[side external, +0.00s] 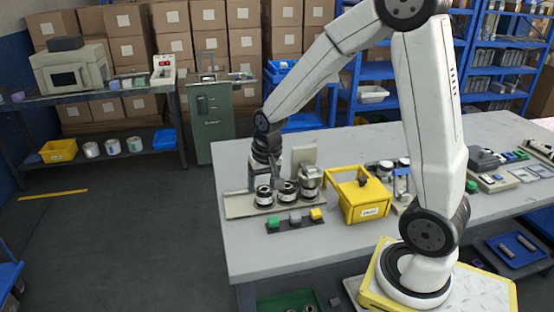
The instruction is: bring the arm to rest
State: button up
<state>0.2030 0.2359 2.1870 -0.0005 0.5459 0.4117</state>
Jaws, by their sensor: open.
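My arm reaches from its base at the lower right over to the left part of the grey table (300,260). My gripper (265,178) points down above a beige plate (238,206) at the table's left end. It is open. Dark and metallic round parts (288,195) stand in a row on the plate, and the gripper is just above or behind the leftmost one (264,198). I cannot tell whether the fingers touch anything. The fingertips are small and partly hidden.
A dark strip with green, grey and yellow blocks (295,219) lies in front of the plate. A yellow box (362,205) with a raised handle stands to its right. More small devices and trays (490,180) lie at the right. The table's front left is clear.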

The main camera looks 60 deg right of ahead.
jog(key=s+a+f+n, duration=0.1)
jog(key=s+a+n, duration=0.6)
jog(key=s, duration=0.2)
jog(key=shift+a+f+t, duration=0.2)
jog(key=shift+a+t, duration=0.1)
jog(key=shift+a, duration=0.05)
